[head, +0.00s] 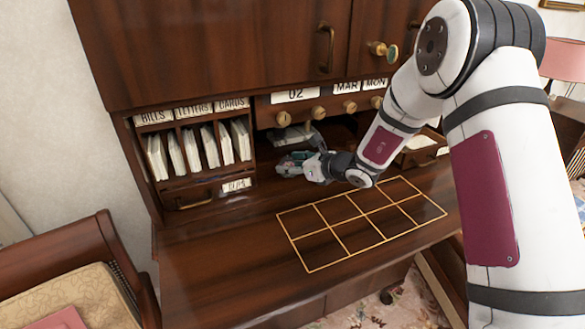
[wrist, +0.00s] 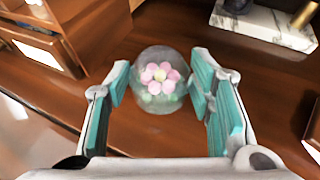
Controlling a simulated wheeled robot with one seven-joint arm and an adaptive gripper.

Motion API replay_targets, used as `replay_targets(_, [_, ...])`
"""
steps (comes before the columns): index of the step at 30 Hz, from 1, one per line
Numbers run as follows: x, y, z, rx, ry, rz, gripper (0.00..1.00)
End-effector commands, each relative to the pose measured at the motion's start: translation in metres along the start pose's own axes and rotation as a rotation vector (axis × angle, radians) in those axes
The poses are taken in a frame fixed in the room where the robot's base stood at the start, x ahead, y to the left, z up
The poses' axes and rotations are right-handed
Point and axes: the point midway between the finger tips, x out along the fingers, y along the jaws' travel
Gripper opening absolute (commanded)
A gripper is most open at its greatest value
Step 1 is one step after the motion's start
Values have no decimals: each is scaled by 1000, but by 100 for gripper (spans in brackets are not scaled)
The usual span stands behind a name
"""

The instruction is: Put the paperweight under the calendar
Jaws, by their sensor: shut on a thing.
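The paperweight (wrist: 160,92), a clear glass dome with a pink flower inside, sits between the two teal-padded fingers of my gripper (wrist: 158,84), which is shut on it. In the head view my gripper (head: 292,164) is low over the back of the desk, at the mouth of the niche, and largely hides the paperweight there. The calendar (head: 318,109) is the wooden strip above the niche, with cards reading 02, MAR and MON and several brass knobs. My gripper is below and in front of its left part. I cannot tell whether the paperweight touches the desk.
A white marble block (wrist: 265,24) with a brass post stands close, at the upper right of the wrist view. A letter rack (head: 200,150) is left of the niche. A gold grid (head: 362,222) marks the clear desk front. An open drawer (head: 418,155) is at right.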

Motion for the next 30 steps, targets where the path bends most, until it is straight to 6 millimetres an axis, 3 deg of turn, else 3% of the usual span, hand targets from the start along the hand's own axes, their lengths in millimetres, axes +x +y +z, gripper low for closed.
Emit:
replay_targets(4, [4,0,-10,-2,-4,-1,4])
replay_targets(16, [6,-1,-14,-2,-5,-1,4])
replay_targets(17, [7,0,-15,-2,-3,-1,51])
replay_targets(19, [6,0,-14,-3,-3,-2,66])
replay_targets(30, [5,0,-12,-3,-3,-2,68])
